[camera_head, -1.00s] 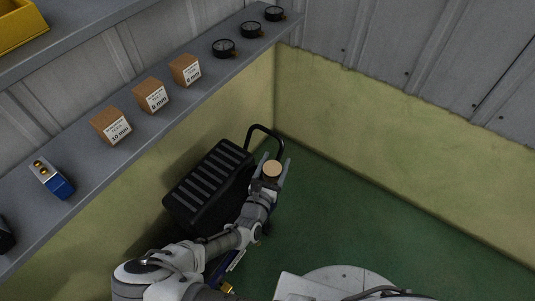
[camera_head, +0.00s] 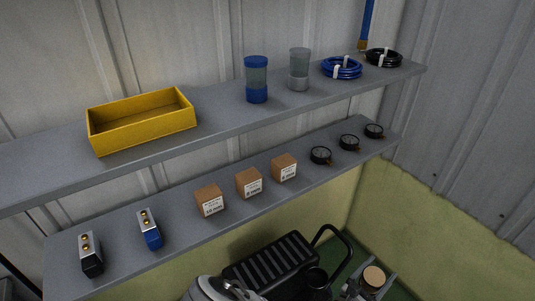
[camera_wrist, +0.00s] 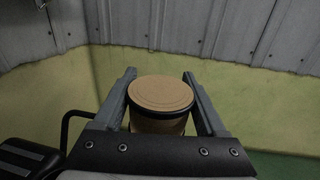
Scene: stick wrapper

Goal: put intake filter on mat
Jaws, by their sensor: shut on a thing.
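My gripper (camera_wrist: 160,98) is shut on a short round tan cylinder with a dark rim, which I take to be the intake filter (camera_wrist: 161,94). One finger is on each side of it, and its flat tan top faces up. In the head view the filter (camera_head: 374,276) shows at the bottom right, between the fingers of my gripper (camera_head: 372,281). The lower part of the filter is hidden behind the gripper body. I cannot make out a mat in either view.
A black ribbed machine with a handle (camera_head: 272,262) stands close to my arm. The lower shelf (camera_head: 180,235) holds boxes, gauges and fittings; the upper shelf (camera_head: 225,118) holds a yellow bin (camera_head: 142,125), two cylindrical filter bowls and hose coils. Green floor shows at right.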

